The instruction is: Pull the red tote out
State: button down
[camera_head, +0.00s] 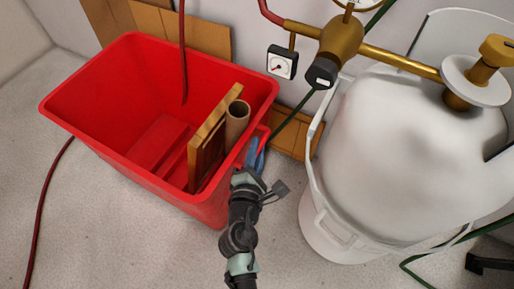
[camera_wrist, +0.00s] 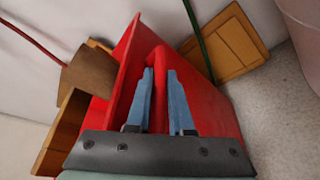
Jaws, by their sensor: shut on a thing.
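The red tote (camera_head: 105,85) stands on the floor at the left of the head view, open at the top. My gripper (camera_head: 257,148) is at its right side, near the front right corner. In the wrist view, the blue fingers of my gripper (camera_wrist: 160,80) are on either side of a red part of the tote (camera_wrist: 210,105), shut on it. The exact contact is partly hidden in the head view. Inside the tote, a wooden panel (camera_head: 207,145) and a brown cardboard tube (camera_head: 237,115) lean at the right side.
A large white vessel (camera_head: 400,150) in a white tub (camera_head: 330,235) stands close on the right. Brass piping (camera_head: 400,62) and a gauge (camera_head: 282,63) are behind. Wooden boards (camera_head: 200,35) lean at the wall. A dark red hose (camera_head: 45,200) runs left; the front floor (camera_head: 110,230) is clear.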

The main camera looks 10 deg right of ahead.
jog(key=shift+s+d, duration=0.1)
dwell(0.4)
jog(key=shift+s+d+p, duration=0.4)
jog(key=shift+s+d, duration=0.25)
jog(key=shift+d, duration=0.3)
jog(key=shift+s+d+p, duration=0.4)
jog(key=shift+s+d, duration=0.25)
jog(key=shift+d, duration=0.25)
jog(key=c, duration=0.8)
grip_release()
jog(key=v, duration=1.3)
